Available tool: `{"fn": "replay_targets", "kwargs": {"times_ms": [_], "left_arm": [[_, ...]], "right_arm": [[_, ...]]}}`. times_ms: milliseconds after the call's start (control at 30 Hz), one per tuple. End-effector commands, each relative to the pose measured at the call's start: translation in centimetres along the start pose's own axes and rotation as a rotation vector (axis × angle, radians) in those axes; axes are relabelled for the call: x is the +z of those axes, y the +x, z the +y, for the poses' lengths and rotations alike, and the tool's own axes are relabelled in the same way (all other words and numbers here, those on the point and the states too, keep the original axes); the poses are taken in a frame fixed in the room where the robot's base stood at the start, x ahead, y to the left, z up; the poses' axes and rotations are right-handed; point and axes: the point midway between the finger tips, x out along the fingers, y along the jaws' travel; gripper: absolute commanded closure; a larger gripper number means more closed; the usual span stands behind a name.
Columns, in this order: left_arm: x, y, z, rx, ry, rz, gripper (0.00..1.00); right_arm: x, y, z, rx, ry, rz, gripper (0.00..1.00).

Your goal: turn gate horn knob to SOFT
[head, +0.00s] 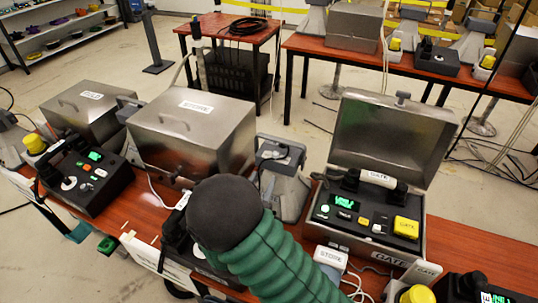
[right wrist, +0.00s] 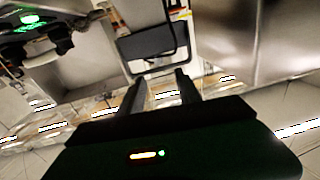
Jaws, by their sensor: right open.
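The gate box (head: 368,165) is an open steel case labelled GATE, right of centre in the head view. Its dark panel holds a handset (head: 378,180), a green display (head: 344,201), a yellow block (head: 406,227) and small controls. A small white round control (head: 325,208) sits at the panel's left; I cannot read SOFT or tell which control is the horn knob. My right arm's green ribbed sleeve and dark cap fill the lower middle, hiding the right gripper there. In the right wrist view my right gripper (right wrist: 160,84) is open and empty, its fingers toward a grey device (right wrist: 152,48).
The closed store box (head: 193,130) stands left of the arm, with another closed steel box (head: 88,110) beyond. A grey device (head: 280,175) stands between the store and gate boxes.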

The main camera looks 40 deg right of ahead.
Motion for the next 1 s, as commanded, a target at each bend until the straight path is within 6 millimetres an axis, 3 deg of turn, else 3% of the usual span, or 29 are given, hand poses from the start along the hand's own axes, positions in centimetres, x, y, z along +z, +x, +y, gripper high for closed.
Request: {"fn": "replay_targets", "kwargs": {"times_ms": [200, 433, 600, 833, 1000], "left_arm": [[0.0, 0.1, 0.0, 0.0, 0.0, 0.0, 0.64], [0.0, 0.1, 0.0, 0.0, 0.0, 0.0, 0.64], [0.0, 0.1, 0.0, 0.0, 0.0, 0.0, 0.64], [0.0, 0.1, 0.0, 0.0, 0.0, 0.0, 0.64], [0.0, 0.1, 0.0, 0.0, 0.0, 0.0, 0.64]], "right_arm": [[0.0, 6.0, 0.1, 0.004, 0.001, 0.001, 0.59], [0.0, 10.7, 0.1, 0.001, 0.001, 0.0, 0.59], [0.0, 12.1, 0.0, -0.001, 0.0, -0.001, 0.59], [0.0, 12.1, 0.0, -0.001, 0.0, -0.001, 0.59], [0.0, 12.1, 0.0, -0.002, 0.0, -0.001, 0.81]]}}
